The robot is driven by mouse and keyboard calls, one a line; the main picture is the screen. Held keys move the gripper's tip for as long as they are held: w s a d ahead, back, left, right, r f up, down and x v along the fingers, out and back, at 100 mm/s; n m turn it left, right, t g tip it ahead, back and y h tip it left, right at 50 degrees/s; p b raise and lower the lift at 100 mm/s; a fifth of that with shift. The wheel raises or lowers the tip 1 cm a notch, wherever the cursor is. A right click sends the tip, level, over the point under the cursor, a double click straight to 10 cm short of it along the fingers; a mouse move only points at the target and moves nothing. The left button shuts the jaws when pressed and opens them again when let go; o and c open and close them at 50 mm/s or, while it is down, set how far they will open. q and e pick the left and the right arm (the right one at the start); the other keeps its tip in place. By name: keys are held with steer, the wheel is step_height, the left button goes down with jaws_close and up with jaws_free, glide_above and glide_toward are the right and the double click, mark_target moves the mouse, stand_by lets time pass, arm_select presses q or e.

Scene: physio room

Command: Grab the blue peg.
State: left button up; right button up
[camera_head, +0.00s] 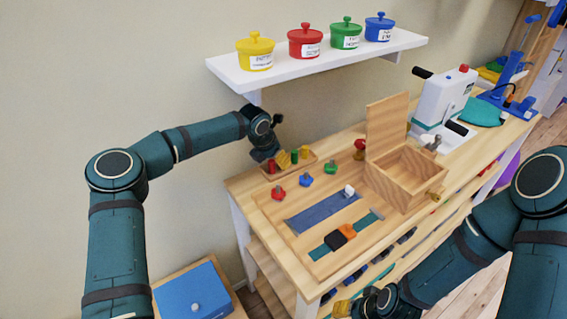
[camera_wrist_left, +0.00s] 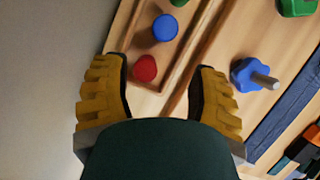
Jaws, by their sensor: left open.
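The blue peg (camera_wrist_left: 165,27) stands in a small wooden tray (camera_wrist_left: 190,55), between a red peg (camera_wrist_left: 145,68) and a green peg (camera_wrist_left: 178,2).
Red (camera_head: 278,192), blue (camera_head: 305,180) and green knobs (camera_head: 330,167) with bolts stand beside the tray. An open wooden box (camera_head: 405,178) is further right. A wall shelf (camera_head: 320,58) with several lidded pots hangs above my left gripper.

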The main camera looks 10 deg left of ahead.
arm_select(q)
steer(key=shift+w+d, duration=0.15)
steer(key=shift+w, duration=0.25)
steer(key=shift+w+d+f+b, duration=0.15)
steer(key=shift+w+d, duration=0.2)
steer(key=shift+w, duration=0.3)
steer(key=shift+w+d+f+b, duration=0.15)
steer(key=shift+w+d, duration=0.2)
steer(key=shift+w, duration=0.25)
steer(key=shift+w+d+f, duration=0.1)
steer(key=shift+w+f, duration=0.1)
steer(key=shift+f, duration=0.45)
steer(key=shift+w+f, duration=0.2)
steer(key=shift+f, duration=0.25)
steer(key=shift+o, duration=0.3)
steer(key=c, duration=1)
